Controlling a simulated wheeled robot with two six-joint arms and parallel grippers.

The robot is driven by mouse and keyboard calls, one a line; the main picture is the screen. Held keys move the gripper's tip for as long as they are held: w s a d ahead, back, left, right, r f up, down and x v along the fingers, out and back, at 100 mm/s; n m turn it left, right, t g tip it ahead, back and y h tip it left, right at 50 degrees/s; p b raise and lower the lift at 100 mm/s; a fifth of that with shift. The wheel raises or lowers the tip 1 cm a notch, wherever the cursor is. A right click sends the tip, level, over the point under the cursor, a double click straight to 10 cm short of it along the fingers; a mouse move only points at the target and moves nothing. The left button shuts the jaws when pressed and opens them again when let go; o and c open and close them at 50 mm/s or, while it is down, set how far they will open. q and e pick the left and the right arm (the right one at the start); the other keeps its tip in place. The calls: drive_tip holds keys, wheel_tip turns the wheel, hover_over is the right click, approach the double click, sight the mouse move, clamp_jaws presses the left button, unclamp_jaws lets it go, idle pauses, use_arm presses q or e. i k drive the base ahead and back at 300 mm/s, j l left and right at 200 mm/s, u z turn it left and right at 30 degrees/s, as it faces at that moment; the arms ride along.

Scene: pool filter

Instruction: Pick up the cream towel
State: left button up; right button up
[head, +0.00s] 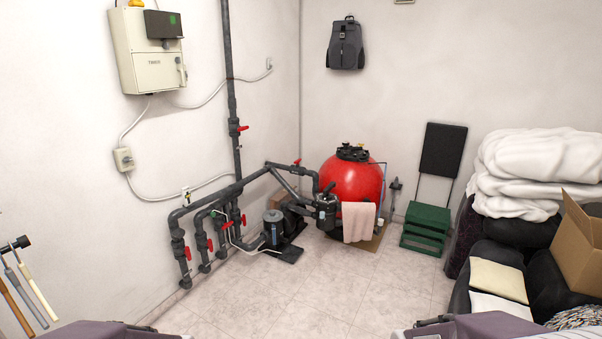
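A folded cream towel (498,279) lies on a dark padded surface at the lower right. A folded white cloth (499,306) lies just in front of it. A pinkish towel (358,222) hangs at the front of the red filter tank near the back corner. Parts of my two arms show at the bottom edge, left and right.
An open cardboard box (578,250) and a stack of white bedding (535,170) stand beside the cream towel. Green steps (426,230), the red tank (352,177) and grey pipes (240,190) are farther back. The middle of the tiled floor (310,290) is clear.

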sight(359, 217)
drive_tip(key=i+z, duration=0.25)
drive_tip(key=i, duration=0.4)
drive_tip(key=i+z, duration=0.2)
drive_tip(key=i, duration=0.4)
drive_tip(key=i+j+z, duration=0.25)
drive_tip(key=i, duration=0.4)
drive_tip(key=i+l+u, duration=0.15)
drive_tip(key=i+u, duration=0.15)
drive_tip(key=i, duration=0.2)
drive_tip(key=i+l+u, duration=0.3)
drive_tip(key=i, duration=0.15)
drive_tip(key=i+l+u, duration=0.4)
drive_tip(key=l, duration=0.25)
drive_tip(key=i+l+u, duration=0.1)
drive_tip(key=i+l, duration=0.2)
drive_tip(key=i+l+u, duration=0.1)
drive_tip(key=l, duration=0.35)
drive_tip(key=i+l+u, duration=0.1)
drive_tip(key=l, duration=0.3)
drive_tip(key=i+l+u, duration=0.1)
drive_tip(key=i+l, duration=0.15)
drive_tip(key=l, duration=0.15)
